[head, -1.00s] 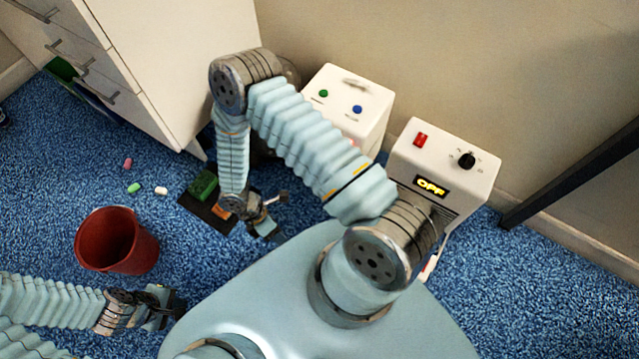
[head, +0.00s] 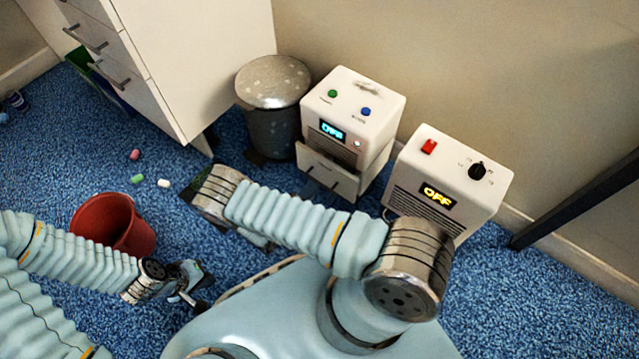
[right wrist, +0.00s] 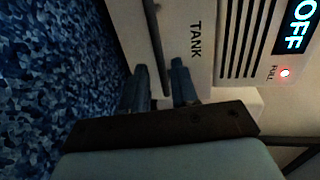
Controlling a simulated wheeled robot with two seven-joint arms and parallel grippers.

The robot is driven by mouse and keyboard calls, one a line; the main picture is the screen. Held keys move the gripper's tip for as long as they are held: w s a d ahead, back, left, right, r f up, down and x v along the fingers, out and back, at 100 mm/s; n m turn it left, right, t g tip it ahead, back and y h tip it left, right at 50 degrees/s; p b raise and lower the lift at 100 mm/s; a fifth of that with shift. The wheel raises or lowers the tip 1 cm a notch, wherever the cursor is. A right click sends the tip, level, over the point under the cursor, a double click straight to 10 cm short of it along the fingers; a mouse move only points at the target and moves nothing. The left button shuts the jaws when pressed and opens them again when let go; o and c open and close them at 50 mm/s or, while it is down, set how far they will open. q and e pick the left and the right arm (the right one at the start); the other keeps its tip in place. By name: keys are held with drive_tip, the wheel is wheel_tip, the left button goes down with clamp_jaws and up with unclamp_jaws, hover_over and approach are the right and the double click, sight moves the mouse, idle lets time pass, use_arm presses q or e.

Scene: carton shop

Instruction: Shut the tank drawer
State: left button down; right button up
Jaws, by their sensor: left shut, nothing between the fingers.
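The tank drawer (head: 325,172) is the lower front of the white box (head: 372,100) with a cyan OFF display. It stands out a little from the box. In the right wrist view the drawer front (right wrist: 200,62) carries the word TANK and a dark bar handle (right wrist: 157,40). My right gripper (right wrist: 160,72) is open, with one finger on each side of the handle's line; I cannot tell if they touch it. My right arm hides this gripper in the head view. My left gripper (head: 190,288) is shut and empty, close to the red bin (head: 112,225).
A speckled metal bin (head: 272,95) stands left of the box, and a second white machine (head: 450,180) stands to its right. A white drawer cabinet (head: 190,60) is at upper left. Small pink, green and white pieces (head: 137,179) lie on the blue carpet.

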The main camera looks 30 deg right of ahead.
sight(319, 183)
drive_tip(key=x, duration=0.5)
drive_tip(key=shift+d+f, duration=0.1)
drive_tip(key=shift+d, duration=0.1)
clamp_jaws()
